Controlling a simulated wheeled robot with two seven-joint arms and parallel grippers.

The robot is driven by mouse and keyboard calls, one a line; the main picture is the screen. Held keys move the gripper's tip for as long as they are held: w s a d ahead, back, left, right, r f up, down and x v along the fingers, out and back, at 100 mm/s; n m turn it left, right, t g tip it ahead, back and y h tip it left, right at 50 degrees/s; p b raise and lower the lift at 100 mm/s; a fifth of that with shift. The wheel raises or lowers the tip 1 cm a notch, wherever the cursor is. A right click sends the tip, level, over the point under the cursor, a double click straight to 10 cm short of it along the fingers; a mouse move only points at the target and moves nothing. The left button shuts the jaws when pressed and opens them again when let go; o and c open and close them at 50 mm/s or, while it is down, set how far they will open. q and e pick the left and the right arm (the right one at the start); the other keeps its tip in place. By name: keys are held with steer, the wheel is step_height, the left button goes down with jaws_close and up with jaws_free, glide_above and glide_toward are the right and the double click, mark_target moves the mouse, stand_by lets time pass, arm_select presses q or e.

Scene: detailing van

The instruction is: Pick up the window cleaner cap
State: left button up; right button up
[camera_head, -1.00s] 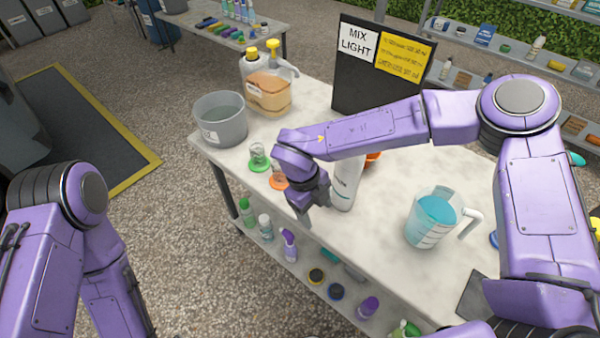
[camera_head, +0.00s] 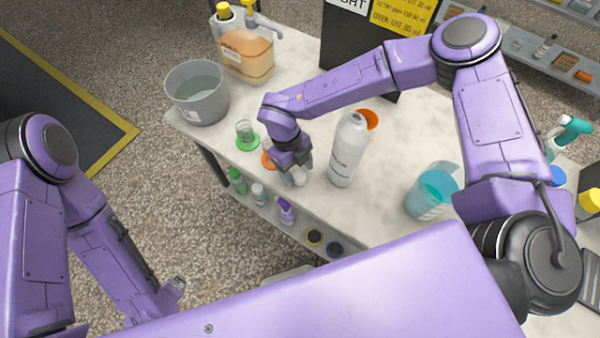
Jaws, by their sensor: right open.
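My right gripper (camera_head: 297,174) points down over the near edge of the pale worktop, left of a white bottle (camera_head: 347,150). It is open. A small pale round thing (camera_head: 299,177) shows at its fingertips; it may be the window cleaner cap, but the gripper partly hides it. I cannot tell whether the fingers touch it. The white bottle stands upright with no gripper on it.
On the worktop (camera_head: 300,75) stand a grey bucket (camera_head: 197,98), an amber jug (camera_head: 247,55), a small clear cup on a green disc (camera_head: 248,143), orange discs (camera_head: 369,119) and a blue-filled pitcher (camera_head: 430,195). A black sign board (camera_head: 343,45) stands behind. Bottles sit on the shelf below.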

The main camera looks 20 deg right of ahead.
steer(key=shift+x, duration=0.8)
steer(key=shift+r, duration=0.1)
steer(key=shift+c, duration=0.3)
steer(key=shift+w, duration=0.1)
steer(key=c, duration=1)
steer(key=shift+c, duration=0.2)
